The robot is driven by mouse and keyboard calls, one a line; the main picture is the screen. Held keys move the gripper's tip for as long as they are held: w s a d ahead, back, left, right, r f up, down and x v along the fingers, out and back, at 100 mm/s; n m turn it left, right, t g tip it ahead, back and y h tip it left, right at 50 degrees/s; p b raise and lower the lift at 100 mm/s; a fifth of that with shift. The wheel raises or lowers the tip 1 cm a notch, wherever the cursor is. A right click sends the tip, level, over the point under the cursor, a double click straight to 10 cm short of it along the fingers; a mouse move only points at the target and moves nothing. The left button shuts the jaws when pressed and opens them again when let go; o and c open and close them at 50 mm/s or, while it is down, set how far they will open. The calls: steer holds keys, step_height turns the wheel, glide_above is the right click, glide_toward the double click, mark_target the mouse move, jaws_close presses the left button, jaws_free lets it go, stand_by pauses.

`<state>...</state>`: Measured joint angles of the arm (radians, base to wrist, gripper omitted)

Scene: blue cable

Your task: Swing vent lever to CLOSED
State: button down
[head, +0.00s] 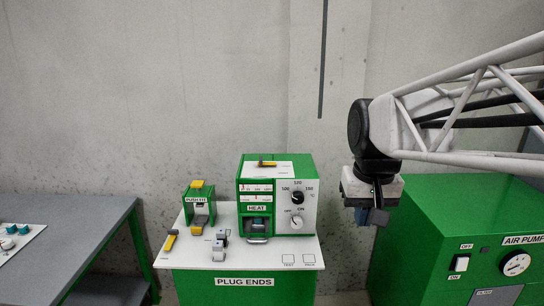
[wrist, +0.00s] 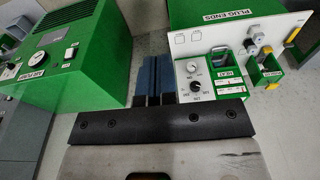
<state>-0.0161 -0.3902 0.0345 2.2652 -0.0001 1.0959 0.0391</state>
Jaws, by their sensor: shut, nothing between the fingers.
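A small lever with a yellow handle (head: 266,163) lies on top of the green heat box (head: 249,171), on a white plate. No label on it is readable, so I cannot confirm that it is the vent lever or read its position.
The PLUG ENDS bench (head: 245,283) carries a small green unit (head: 197,189), a yellow-tipped lever (head: 170,240) and grey plugs (head: 219,246). The green air pump box (head: 435,235) stands at right, close to my gripper. A grey table (head: 75,215) is at left.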

steer(key=w+a+r+g, duration=0.1)
steer(key=w+a+r, duration=0.15)
steer(key=w, duration=0.95)
steer(key=w+a+r+g, duration=0.1)
steer(key=w+r, duration=0.3)
steer(key=w, duration=0.7)
steer(key=w+a+r+g, duration=0.1)
steer(key=w+a+r, duration=0.15)
steer(key=w, duration=0.95)
steer(key=w+a+f+g, duration=0.1)
steer(key=w+a+f, duration=0.2)
steer(key=w, duration=0.7)
steer(key=w+a+f+g, duration=0.1)
steer(key=w+a+f, duration=0.2)
steer(key=w, duration=0.7)
steer(key=w+a+f+g, duration=0.1)
steer(key=w+a+f, duration=0.3)
steer(key=w, duration=0.6)
steer(key=shift+w+f, duration=0.15)
steer(key=shift+f, duration=0.45)
steer(key=shift+f, duration=0.15)
